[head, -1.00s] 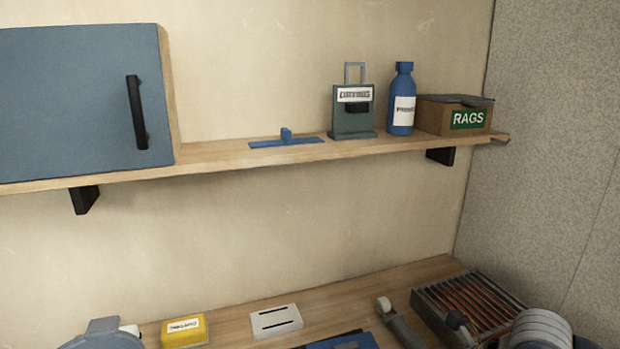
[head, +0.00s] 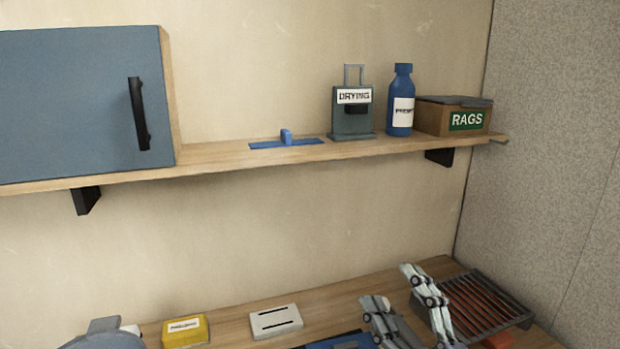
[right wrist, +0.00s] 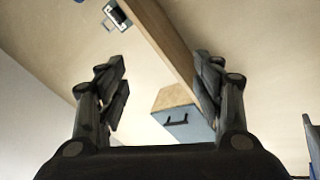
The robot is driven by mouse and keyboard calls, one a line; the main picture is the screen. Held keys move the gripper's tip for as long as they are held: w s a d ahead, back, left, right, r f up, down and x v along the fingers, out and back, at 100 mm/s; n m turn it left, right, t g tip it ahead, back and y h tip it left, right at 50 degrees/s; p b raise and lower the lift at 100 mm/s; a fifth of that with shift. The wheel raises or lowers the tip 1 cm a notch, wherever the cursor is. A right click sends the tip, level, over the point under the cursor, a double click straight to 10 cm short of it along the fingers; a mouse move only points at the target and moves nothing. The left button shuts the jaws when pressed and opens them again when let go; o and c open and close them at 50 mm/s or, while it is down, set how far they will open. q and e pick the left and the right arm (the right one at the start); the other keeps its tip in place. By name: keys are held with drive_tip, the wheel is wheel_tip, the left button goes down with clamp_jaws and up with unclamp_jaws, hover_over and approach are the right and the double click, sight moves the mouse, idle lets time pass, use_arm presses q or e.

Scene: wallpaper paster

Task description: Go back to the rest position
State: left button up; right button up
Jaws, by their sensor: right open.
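My right gripper (head: 394,288) is raised in front of the worktop at the lower right of the head view, beside the slatted rack. Its two fingers point upward and stand apart, with nothing between them. In the right wrist view the same gripper (right wrist: 160,72) shows spread, empty fingers. That camera looks up at the wall, the shelf (right wrist: 160,35) and the blue-fronted cabinet (right wrist: 185,124). My left gripper is not seen in either view.
The shelf (head: 220,158) holds a blue flat tool (head: 286,142), a DRYING stand (head: 352,120), a blue bottle (head: 401,80) and a RAGS box (head: 440,120). The worktop (head: 235,318) bears a yellow box (head: 184,332), a white slotted block (head: 276,321) and a slatted rack (head: 490,303).

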drive_tip(key=s+d+f+m+g+h, duration=0.2)
drive_tip(key=d+f+m+g+h, duration=0.3)
drive_tip(key=f, duration=0.6)
drive_tip(key=s+d+f+m+g+h, duration=0.25)
drive_tip(key=d+f+m+h, duration=0.35)
drive_tip(key=f, duration=0.4)
drive_tip(key=s+a+f+m+g+y, duration=0.35)
drive_tip(key=s+f+g, duration=0.65)
drive_tip(key=s+f, duration=0.7)
wheel_tip(320, 180, down, 22)
drive_tip(key=s+g+p, duration=0.1)
drive_tip(key=s, duration=0.1)
drive_tip(key=s+d+f+g+p, duration=0.1)
drive_tip(key=s+d+f, duration=0.2)
drive_tip(key=s+f, duration=1.2)
drive_tip(key=shift+s+f+h+p, duration=0.3)
drive_tip(key=shift+s+h, duration=0.15)
drive_tip(key=shift+s, duration=0.8)
